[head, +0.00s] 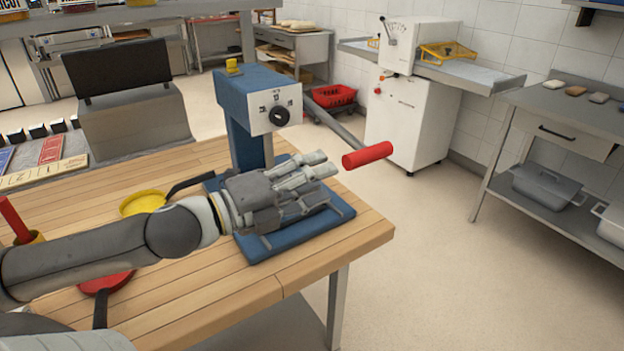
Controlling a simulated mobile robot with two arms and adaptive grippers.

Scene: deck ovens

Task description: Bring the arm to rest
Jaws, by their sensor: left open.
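My left arm comes in from the left over a wooden worktable (215,305). My left gripper (318,172) is open and seems empty, with its fingers pointing right. It is in front of a blue machine (238,105) with a black dial and over that machine's blue base (300,240), hiding part of it. I cannot tell whether the fingers touch the machine. A lever with a red handle (367,155) sticks out just right of the fingertips. My right gripper is not in view.
On the table lie a yellow round dish (143,202) and a red pan (105,282), partly hidden by my arm. A red stick (13,218) stands at the left. A white machine (408,120) and a steel table (570,115) stand beyond. The floor right of the worktable is clear.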

